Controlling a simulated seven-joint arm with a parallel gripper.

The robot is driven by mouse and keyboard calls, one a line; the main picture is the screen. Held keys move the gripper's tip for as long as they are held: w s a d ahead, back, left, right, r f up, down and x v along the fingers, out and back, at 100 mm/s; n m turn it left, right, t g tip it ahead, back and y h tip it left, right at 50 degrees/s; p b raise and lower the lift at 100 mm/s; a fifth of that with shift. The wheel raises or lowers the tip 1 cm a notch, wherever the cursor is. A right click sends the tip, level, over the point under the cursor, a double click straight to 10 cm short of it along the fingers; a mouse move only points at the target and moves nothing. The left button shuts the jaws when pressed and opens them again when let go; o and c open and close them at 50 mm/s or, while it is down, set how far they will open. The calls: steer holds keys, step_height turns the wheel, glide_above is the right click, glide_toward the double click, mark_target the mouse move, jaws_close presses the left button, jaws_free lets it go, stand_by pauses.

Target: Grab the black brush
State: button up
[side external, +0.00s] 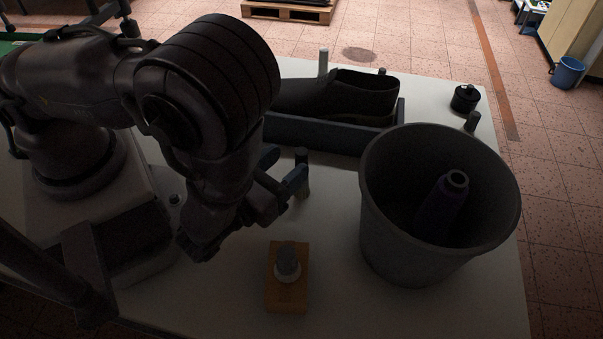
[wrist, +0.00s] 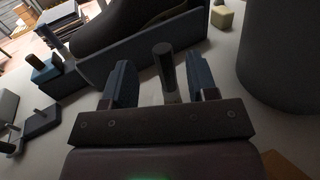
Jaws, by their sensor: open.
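A dark upright cylinder (side external: 303,178) stands on the white table just beyond my fingers; it looks like the black brush, though its bristles cannot be made out. In the wrist view this brush (wrist: 165,68) has a dark upper part and a paler lower part. It lies in line with the gap between my fingers. My gripper (side external: 284,171) is open, with its two blue fingers on either side of that line. My gripper (wrist: 161,72) holds nothing, and I cannot tell if either finger touches the brush.
A blue-grey tray (side external: 320,136) with a dark shoe (side external: 365,95) stands behind the brush. A large grey bin (side external: 405,240) holding a purple cone (side external: 440,205) stands right. A wooden block (side external: 288,299) with a grey-topped piece is in front. A black jar (side external: 465,99) stands far right.

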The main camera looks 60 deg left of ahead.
mark_target(297, 158)
steer(key=shift+f+x, duration=0.1)
steer(key=shift+x, duration=1.45)
steer(key=shift+f+x, duration=0.15)
steer(key=shift+x, duration=1.4)
steer(key=shift+d, duration=0.15)
jaws_close()
